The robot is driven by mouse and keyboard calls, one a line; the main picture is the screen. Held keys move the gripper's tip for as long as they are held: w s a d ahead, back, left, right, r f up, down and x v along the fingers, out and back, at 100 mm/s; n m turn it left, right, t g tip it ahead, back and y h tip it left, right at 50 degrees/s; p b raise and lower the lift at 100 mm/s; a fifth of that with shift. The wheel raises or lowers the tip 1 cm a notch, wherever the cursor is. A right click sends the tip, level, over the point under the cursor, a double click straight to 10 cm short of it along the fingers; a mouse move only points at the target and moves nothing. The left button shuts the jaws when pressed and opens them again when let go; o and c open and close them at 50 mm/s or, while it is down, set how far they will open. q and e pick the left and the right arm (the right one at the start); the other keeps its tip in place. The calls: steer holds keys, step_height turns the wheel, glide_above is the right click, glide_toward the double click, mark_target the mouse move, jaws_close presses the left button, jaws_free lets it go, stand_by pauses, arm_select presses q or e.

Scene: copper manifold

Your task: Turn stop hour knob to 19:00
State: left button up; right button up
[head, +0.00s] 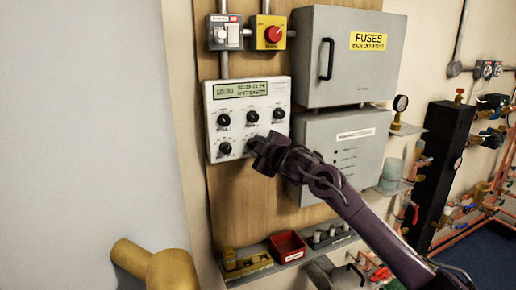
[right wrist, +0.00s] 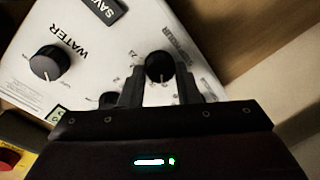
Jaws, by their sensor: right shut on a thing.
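A white control panel (head: 240,132) with a green display (head: 240,89) and several black knobs hangs on the wooden board in the head view. My right gripper (head: 262,146) is at the panel's lower right and covers that part of it. In the right wrist view the right gripper's (right wrist: 159,88) two fingers stand on either side of a black knob (right wrist: 159,66) and are shut on it. Another knob (right wrist: 108,99) is partly hidden behind a finger. My left gripper is not in view.
A knob (right wrist: 46,62) labelled WATER and a SAVE button (right wrist: 98,12) are close by in the right wrist view. A grey fuse box (head: 345,60) is right of the panel. A red stop button (head: 273,34) is above. A red tray (head: 287,246) is below.

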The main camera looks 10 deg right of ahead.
steer(key=shift+n, duration=0.5)
steer(key=shift+f, duration=0.1)
steer(key=o, duration=1)
steer(key=b+v, duration=0.2)
steer(key=v, duration=0.5)
steer(key=shift+s, duration=0.4)
